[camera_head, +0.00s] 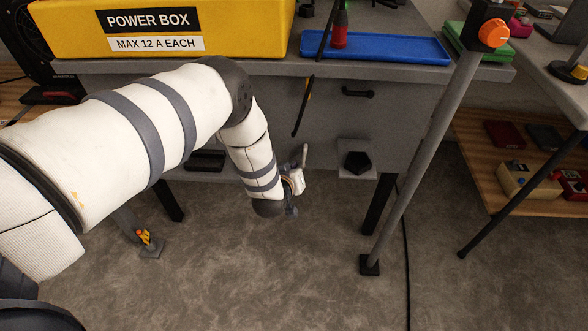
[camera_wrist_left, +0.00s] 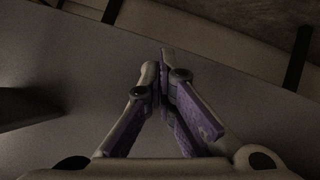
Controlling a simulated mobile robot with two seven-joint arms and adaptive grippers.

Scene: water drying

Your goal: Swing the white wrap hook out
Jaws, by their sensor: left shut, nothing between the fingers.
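My left gripper (camera_head: 303,156) is in front of the grey cabinet front, below the worktop, partly hidden by my own wrist. In the left wrist view its two purple-padded fingers (camera_wrist_left: 164,62) meet at the tips, shut with nothing between them, against a plain grey panel. I cannot make out the white wrap hook for certain; a small pale upright piece at the gripper in the head view may be a finger. My right gripper is not in view.
The grey cabinet (camera_head: 330,110) carries a yellow power box (camera_head: 240,30) and a blue tray (camera_head: 400,52). A pale plate with a black knob (camera_head: 357,162) is right of my gripper. A grey post (camera_head: 425,150) with an orange knob (camera_head: 494,33) stands at right. Floor in front is mostly clear.

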